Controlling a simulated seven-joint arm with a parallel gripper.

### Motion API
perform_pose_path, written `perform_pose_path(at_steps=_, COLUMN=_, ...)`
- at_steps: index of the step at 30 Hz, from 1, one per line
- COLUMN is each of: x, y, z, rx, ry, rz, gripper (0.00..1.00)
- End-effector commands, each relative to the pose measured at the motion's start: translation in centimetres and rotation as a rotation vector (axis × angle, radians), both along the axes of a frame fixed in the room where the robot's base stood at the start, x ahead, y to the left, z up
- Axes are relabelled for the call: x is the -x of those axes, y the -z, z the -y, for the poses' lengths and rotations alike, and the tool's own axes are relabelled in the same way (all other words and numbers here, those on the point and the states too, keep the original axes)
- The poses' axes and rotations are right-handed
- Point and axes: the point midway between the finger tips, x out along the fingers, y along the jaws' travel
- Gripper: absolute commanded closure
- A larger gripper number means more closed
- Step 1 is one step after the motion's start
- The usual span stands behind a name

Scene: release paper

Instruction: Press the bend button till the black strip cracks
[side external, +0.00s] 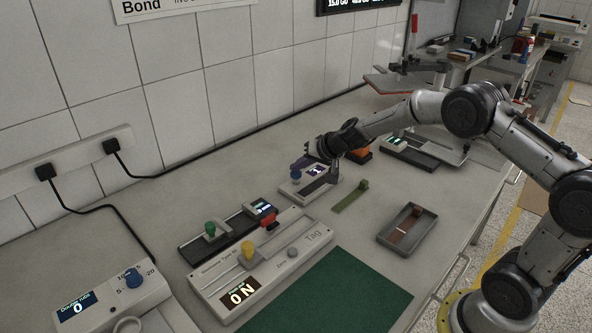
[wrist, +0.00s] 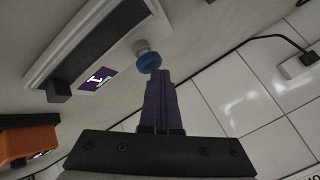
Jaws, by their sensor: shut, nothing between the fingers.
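A small pale device (side external: 291,191) stands near the wall, with a blue button (side external: 296,176) and a lit display (side external: 316,170). In the wrist view the blue button (wrist: 149,62) sits on a pale stem, beside the purple display (wrist: 97,79) and a long dark bar (wrist: 92,45) in a pale frame. I cannot tell whether that bar is the black strip, or whether it is cracked. My gripper (side external: 302,162) is shut and empty, its purple fingers (wrist: 156,76) right at the button. I cannot tell whether they touch it.
A pale tester (side external: 262,262) with a yellow knob, a black device (side external: 215,239) with a green knob, and a green mat (side external: 335,295) lie nearer. A green strip (side external: 350,197) and a grey tray (side external: 430,219) lie right. An orange device (wrist: 28,143) is close by.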

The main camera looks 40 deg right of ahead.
Motion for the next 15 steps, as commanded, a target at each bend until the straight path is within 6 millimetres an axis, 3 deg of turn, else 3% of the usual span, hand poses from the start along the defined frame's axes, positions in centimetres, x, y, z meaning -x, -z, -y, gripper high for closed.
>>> perform_pose_path(at_steps=15, x=0.18, y=0.83, z=-0.09, rx=-0.002, ry=-0.001, rz=-0.007, gripper=1.00)
